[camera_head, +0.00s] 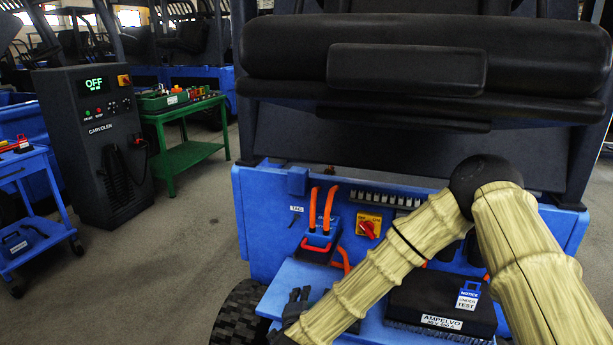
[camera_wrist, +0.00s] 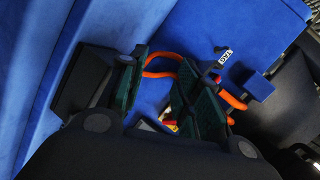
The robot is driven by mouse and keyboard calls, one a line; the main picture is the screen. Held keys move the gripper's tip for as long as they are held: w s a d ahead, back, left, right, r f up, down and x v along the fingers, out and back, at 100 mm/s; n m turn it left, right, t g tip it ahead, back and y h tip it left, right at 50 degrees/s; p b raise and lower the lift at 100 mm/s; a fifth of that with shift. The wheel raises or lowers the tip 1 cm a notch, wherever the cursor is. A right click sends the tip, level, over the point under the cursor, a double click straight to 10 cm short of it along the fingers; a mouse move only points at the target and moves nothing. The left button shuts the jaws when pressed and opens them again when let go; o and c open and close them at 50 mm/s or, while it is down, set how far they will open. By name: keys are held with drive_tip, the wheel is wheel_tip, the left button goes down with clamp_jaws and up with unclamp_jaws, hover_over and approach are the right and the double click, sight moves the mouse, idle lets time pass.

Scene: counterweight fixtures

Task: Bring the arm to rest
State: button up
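My arm (camera_head: 395,250), with a pale bamboo-like cover, reaches down and left across the front of a blue truck (camera_head: 262,225). My gripper (camera_head: 297,296) is low over the truck's blue front ledge, left of the black AMPELVO box (camera_head: 440,303). In the wrist view my gripper (camera_wrist: 163,62) has its two green-padded fingers apart, with nothing seen held between them. Orange cables (camera_wrist: 165,58) and the blue surface show beyond the fingers. Contact between the fingers and the truck cannot be told.
A blue connector (camera_head: 318,232) with orange cables and a red handle sits near the red-yellow switch (camera_head: 369,227). Left are a charger cabinet (camera_head: 97,150) reading OFF, a green bench (camera_head: 186,155) and a blue cart (camera_head: 35,235); open floor lies between.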

drive_tip(key=s+d+f+n+g+y+p, duration=0.25)
drive_tip(key=s+d+f+n, duration=0.2)
drive_tip(key=s+f, duration=0.35)
drive_tip(key=s+d+f+n+g+y+p, duration=0.15)
drive_tip(key=s+d+f+n+g, duration=0.3)
drive_tip(key=s, duration=0.55)
drive_tip(key=s+d+f+n+g+h+p, duration=0.1)
drive_tip(key=s+d+n+g, duration=0.1)
drive_tip(key=s+d, duration=0.3)
drive_tip(key=s+d+f+n+g+p, duration=0.1)
drive_tip(key=s+d, duration=0.4)
drive_tip(key=s, duration=0.7)
drive_tip(key=s+d+f+n+g+h+p, duration=0.1)
drive_tip(key=s+d+n+g+p, duration=0.1)
drive_tip(key=s, duration=0.6)
drive_tip(key=d+n+g, duration=0.1)
drive_tip(key=d+g, duration=0.1)
drive_tip(key=shift+s+d+f+n+h, duration=0.15)
drive_tip(key=shift+d+n+h, duration=0.15)
drive_tip(key=shift+d, duration=0.1)
drive_tip(key=shift+d, duration=0.1)
drive_tip(key=shift+c, duration=0.3)
